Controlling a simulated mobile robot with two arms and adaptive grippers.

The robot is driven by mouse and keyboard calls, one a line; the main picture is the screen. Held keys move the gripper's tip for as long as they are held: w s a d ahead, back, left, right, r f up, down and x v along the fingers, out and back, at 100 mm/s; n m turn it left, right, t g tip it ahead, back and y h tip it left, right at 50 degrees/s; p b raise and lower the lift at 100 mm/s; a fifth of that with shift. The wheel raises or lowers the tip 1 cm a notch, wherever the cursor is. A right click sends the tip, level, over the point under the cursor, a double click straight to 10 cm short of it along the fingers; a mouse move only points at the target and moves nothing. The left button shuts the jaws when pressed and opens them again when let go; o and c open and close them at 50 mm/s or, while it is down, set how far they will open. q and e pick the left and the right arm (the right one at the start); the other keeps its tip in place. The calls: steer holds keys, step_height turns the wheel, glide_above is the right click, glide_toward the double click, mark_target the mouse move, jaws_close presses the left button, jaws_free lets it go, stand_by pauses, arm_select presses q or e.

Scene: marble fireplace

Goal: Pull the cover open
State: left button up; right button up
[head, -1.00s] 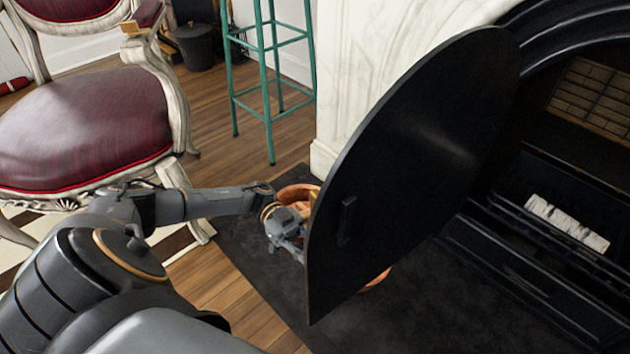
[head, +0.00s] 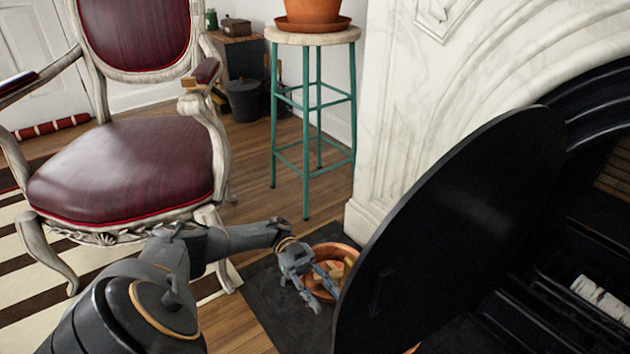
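The cover (head: 455,225) is a black arched panel standing upright, swung out from the dark fireplace opening (head: 590,215). Its small dark handle (head: 379,292) is on the face toward me, near the left edge. My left gripper (head: 322,292) is just left of the cover's free edge, above the hearth slab. Its fingers are spread and hold nothing; it looks apart from the cover. My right gripper is out of view.
A copper bowl (head: 338,252) with wood pieces sits behind my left gripper, partly hidden by the cover. A red armchair (head: 130,170) stands left. A teal stool (head: 310,120) with a potted plant stands behind. White marble (head: 430,110) surrounds the fireplace.

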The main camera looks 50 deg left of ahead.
arm_select(q)
steer(key=shift+w+a, duration=0.2)
steer(key=shift+a, duration=0.7)
steer(key=shift+w+a, duration=0.15)
steer(key=shift+a, duration=0.7)
